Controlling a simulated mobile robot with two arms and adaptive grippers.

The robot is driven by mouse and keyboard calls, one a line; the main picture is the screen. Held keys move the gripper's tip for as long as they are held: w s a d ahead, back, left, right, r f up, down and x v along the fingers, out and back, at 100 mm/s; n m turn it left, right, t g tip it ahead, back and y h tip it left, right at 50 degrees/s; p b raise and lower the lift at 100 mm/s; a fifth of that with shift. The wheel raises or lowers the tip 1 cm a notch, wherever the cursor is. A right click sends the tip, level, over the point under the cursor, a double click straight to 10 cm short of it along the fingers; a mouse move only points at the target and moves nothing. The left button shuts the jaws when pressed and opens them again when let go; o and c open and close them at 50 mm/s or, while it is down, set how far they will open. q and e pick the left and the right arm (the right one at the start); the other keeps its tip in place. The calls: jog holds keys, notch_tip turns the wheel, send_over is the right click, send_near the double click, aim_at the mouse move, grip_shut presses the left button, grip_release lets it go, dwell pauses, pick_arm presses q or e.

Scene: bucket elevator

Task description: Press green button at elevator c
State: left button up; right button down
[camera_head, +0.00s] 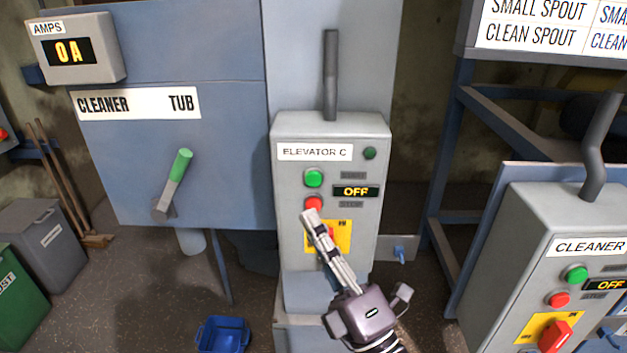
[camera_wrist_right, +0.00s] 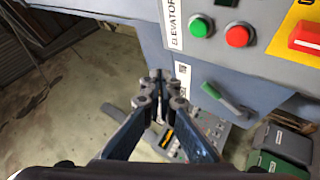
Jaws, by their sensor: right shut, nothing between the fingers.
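The grey control box labelled "ELEVATOR C" (camera_head: 285,190) is in the middle of the head view. Its green button (camera_head: 314,178) sits above a red button (camera_head: 313,203), and its display (camera_head: 356,191) reads "OFF". In the right wrist view the green button (camera_wrist_right: 200,26) and red button (camera_wrist_right: 239,35) show at the top. My right gripper (camera_head: 310,214) is shut and empty. In the head view its tips appear just below the red button and overlap the yellow plate; I cannot tell whether they touch the box. The right wrist view also shows the closed fingertips (camera_wrist_right: 160,84). My left gripper is not in view.
A yellow plate (camera_head: 343,230) with a red switch is low on the box. A "CLEANER" box (camera_head: 530,240) with similar buttons stands at right. A green-handled lever (camera_head: 175,180) sticks out at left. A blue bin (camera_head: 223,335) is on the floor.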

jog(key=w, duration=0.2)
jog(key=w+b, duration=0.1)
jog(key=w, duration=0.5)
jog(key=shift+w+d, duration=0.1)
jog(key=shift+d, duration=0.25)
jog(key=shift+w, duration=0.1)
dwell(1.0)
jog(key=shift+w, duration=0.3)
jog(key=shift+w+b, duration=0.35)
jog(key=shift+w, duration=0.15)
dwell(0.6)
jog(key=shift+s, duration=0.95)
jog(key=shift+s+a+p, duration=0.2)
jog(key=shift+s+p, duration=0.5)
jog(key=shift+s, duration=1.8)
